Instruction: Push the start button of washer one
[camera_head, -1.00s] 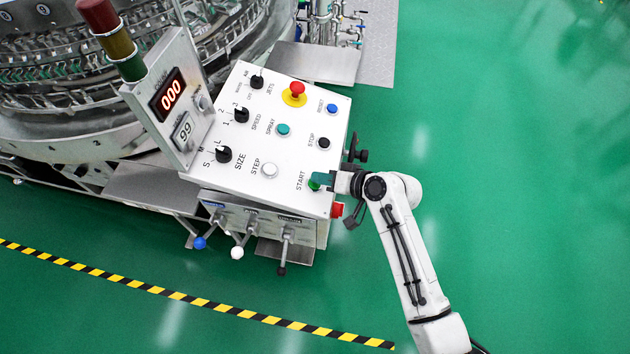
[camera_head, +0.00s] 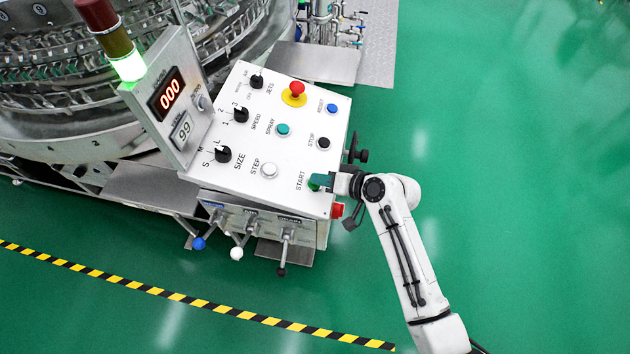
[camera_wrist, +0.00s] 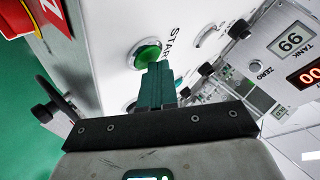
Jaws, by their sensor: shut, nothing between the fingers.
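The green start button (camera_wrist: 147,55) sits on the white control panel (camera_head: 235,185) beside the START label. In the wrist view my gripper (camera_wrist: 158,72) is shut and empty, with its dark green fingertips at the button and overlapping its edge. In the head view my gripper (camera_head: 322,181) covers most of the button at the panel's lower right. The fingertips look to be touching the button; how far it is pressed I cannot tell. On the washer's signal tower, the green lamp (camera_head: 129,66) is lit.
A red emergency stop (camera_head: 297,88) on yellow, a black stop button (camera_head: 323,143) and a blue reset button (camera_head: 332,108) are on the same panel. A red switch (camera_head: 337,210) is on its right side. Open green floor lies to the right.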

